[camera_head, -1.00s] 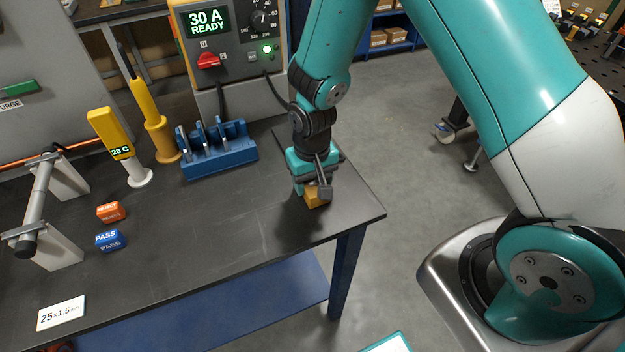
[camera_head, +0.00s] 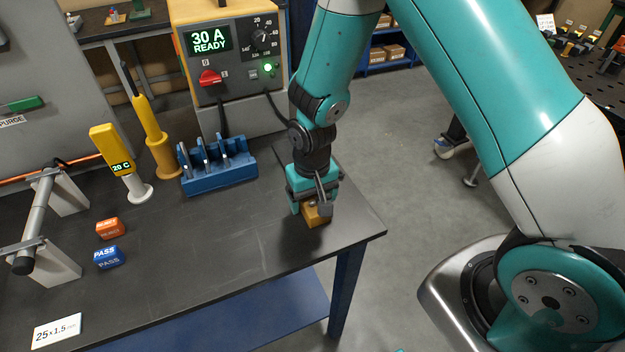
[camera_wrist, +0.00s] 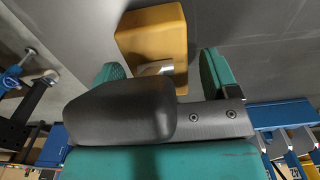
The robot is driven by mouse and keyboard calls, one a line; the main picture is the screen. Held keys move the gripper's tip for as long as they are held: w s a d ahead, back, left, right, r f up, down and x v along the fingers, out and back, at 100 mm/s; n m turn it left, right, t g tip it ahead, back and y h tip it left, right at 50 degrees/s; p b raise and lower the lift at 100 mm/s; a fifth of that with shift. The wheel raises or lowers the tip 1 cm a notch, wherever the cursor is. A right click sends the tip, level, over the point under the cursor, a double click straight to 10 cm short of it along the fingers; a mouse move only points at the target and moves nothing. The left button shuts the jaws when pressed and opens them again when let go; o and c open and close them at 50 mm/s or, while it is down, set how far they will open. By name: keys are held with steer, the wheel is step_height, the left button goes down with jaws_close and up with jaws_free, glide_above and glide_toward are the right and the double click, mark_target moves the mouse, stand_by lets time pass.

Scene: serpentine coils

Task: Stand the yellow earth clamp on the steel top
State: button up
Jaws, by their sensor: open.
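The yellow earth clamp (camera_head: 317,217) is a small orange-yellow block at the right end of the dark bench top (camera_head: 250,240), and it looks to rest there. My gripper (camera_head: 314,205) is directly over it, pointing down, and hides its upper part. In the wrist view the clamp (camera_wrist: 152,35) shows as a yellow block with a bright metal piece at its near end. My gripper's two green fingers (camera_wrist: 160,77) are apart, one on each side of that end. I cannot tell whether either finger touches it.
A blue rack (camera_head: 217,172) and the power source (camera_head: 228,65) stand behind to the left. A yellow torch (camera_head: 155,130), a yellow gauge (camera_head: 112,148), red and blue blocks and a pipe on stands (camera_head: 35,220) are farther left. The bench's front middle is clear.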

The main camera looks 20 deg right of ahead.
mark_target(312, 199)
step_height(312, 199, up, 11)
steer(key=b, duration=0.2)
steer(key=s+a+r+n+y, duration=0.2)
steer(key=s+r+n, duration=0.1)
steer(key=s+r, duration=0.4)
steer(key=s+a+r+n+y, duration=0.2)
steer(key=s+r+n, duration=0.2)
steer(key=s+r, duration=0.3)
steer(key=s, duration=0.5)
steer(key=shift+s+a, duration=0.15)
steer(key=shift+a, duration=0.1)
steer(key=shift+r, duration=0.1)
